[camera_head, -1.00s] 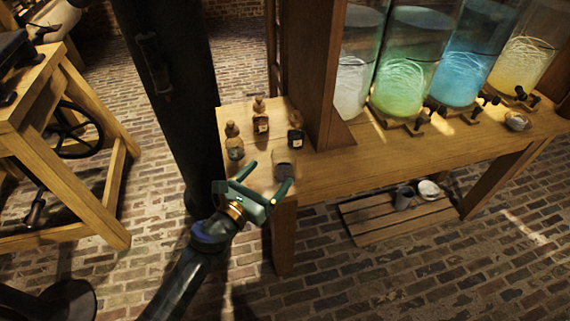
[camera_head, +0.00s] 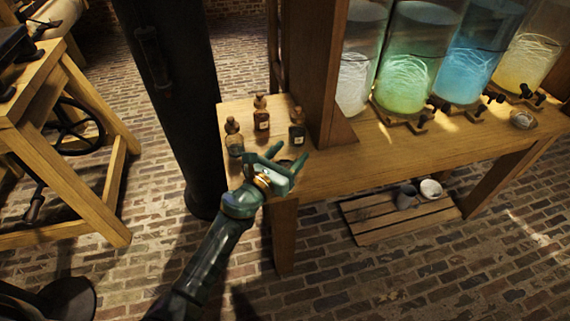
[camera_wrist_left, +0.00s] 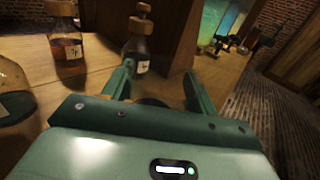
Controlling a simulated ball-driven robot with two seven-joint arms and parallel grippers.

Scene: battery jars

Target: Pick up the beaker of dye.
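My left gripper (camera_head: 288,156) is at the near left corner of the wooden bench, its two green fingers spread apart. In the left wrist view the fingers (camera_wrist_left: 158,72) are also open. The beaker of dye is mostly hidden behind my gripper in the head view; only a dark bit (camera_head: 286,163) shows between the fingers. In the left wrist view a dark rounded edge (camera_wrist_left: 152,102) shows low between the fingers, largely covered by the gripper body. I cannot tell whether the fingers touch it. My right gripper is not in view.
Three corked bottles stand close by: one at left (camera_head: 235,140), one behind (camera_head: 261,120), one at right (camera_head: 297,130). A wooden post (camera_head: 330,90) rises beside them. Large glass jars (camera_head: 405,75) of coloured liquid stand farther right.

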